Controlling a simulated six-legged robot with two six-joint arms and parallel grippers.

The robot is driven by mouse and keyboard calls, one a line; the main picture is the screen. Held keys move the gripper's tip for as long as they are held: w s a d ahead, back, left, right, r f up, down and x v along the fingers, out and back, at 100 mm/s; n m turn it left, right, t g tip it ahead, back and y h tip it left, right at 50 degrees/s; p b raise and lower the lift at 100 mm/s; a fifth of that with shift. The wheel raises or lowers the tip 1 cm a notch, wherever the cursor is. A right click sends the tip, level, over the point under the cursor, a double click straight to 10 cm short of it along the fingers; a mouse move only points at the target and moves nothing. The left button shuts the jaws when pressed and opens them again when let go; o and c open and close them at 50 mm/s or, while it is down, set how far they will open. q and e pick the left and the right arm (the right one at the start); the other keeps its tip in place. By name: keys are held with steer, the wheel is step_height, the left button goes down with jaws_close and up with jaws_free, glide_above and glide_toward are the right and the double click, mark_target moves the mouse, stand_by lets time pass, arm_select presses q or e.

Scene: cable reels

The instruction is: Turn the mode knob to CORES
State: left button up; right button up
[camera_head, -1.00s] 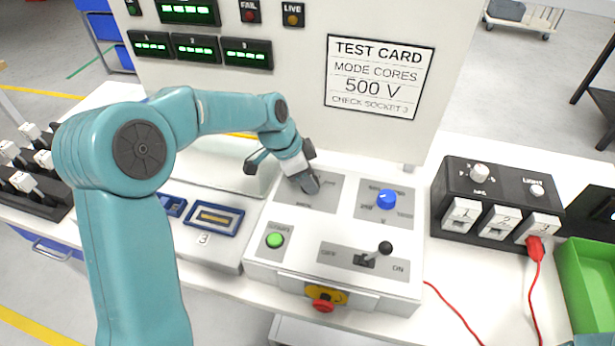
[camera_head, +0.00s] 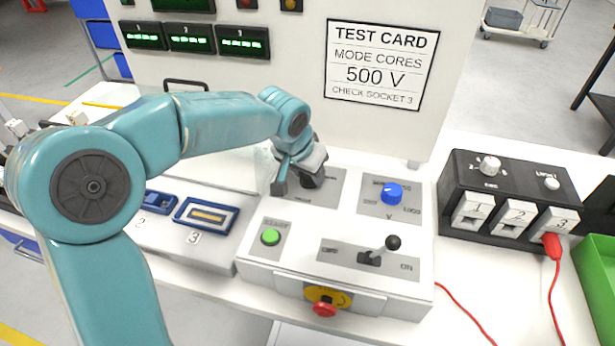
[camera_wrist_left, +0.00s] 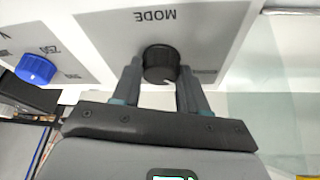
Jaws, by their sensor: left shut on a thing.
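The mode knob is black and round on a grey plate labelled MODE (camera_wrist_left: 155,17). In the left wrist view the knob (camera_wrist_left: 161,66) sits between the two fingers of my left gripper (camera_wrist_left: 158,88), which is shut on it. In the head view my left gripper (camera_head: 298,182) is over the grey mode plate (camera_head: 325,190) and largely hides the knob and its labels. I cannot read which mode the knob points to. The test card (camera_head: 380,65) reads MODE CORES, 500 V, CHECK SOCKET 3. My right gripper is out of view.
A blue voltage knob (camera_head: 391,194) stands right of the mode plate. A green button (camera_head: 270,237), an OFF/ON lever (camera_head: 393,243) and a red emergency button (camera_head: 324,309) are nearer. A black socket box (camera_head: 466,195) with a red plug (camera_head: 552,246) stands right.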

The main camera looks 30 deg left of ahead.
arm_select(q)
steer(key=shift+w+r+n+y+b, duration=0.1)
steer(key=shift+n+y+b, duration=0.4)
steer(key=shift+n, duration=0.4)
steer(key=o, duration=1)
steer(key=shift+o, duration=0.2)
steer(key=a+v, duration=0.1)
steer(key=v, duration=1.5)
steer(key=shift+s+d+r+p, duration=0.15)
steer(key=shift+s+d+p, duration=0.05)
steer(key=shift+d+p, duration=0.2)
